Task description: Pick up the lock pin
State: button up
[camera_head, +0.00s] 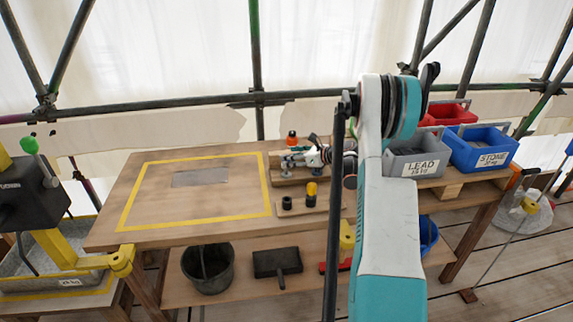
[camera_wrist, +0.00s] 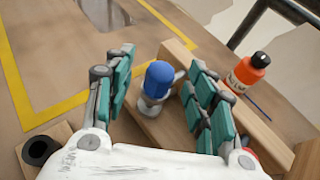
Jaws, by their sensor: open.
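A piece with a rounded blue top and a pale metal lower part (camera_wrist: 159,80) stands upright against a wooden block in the wrist view. It may be the lock pin; no label shows this. My gripper (camera_wrist: 160,70) is open, with one teal-padded finger on each side of this piece. The fingers appear apart from it, and nothing is held. In the head view my gripper (camera_head: 308,154) is low over the wooden rack at the right of the bench top, and it hides most of the piece.
An orange bottle (camera_wrist: 246,72) stands just behind the wooden block (camera_wrist: 185,60). A small board holds a black ring (camera_head: 287,203) and a yellow-topped piece (camera_head: 311,194). Grey (camera_head: 415,160) and blue (camera_head: 482,149) bins stand right. The yellow-taped area (camera_head: 150,212) is clear except for a grey plate.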

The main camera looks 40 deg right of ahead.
jog(key=b+x, duration=0.1)
jog(key=x, duration=0.2)
jog(key=shift+w+f, duration=0.15)
jog(key=shift+w, duration=0.1)
jog(key=c, duration=1.2)
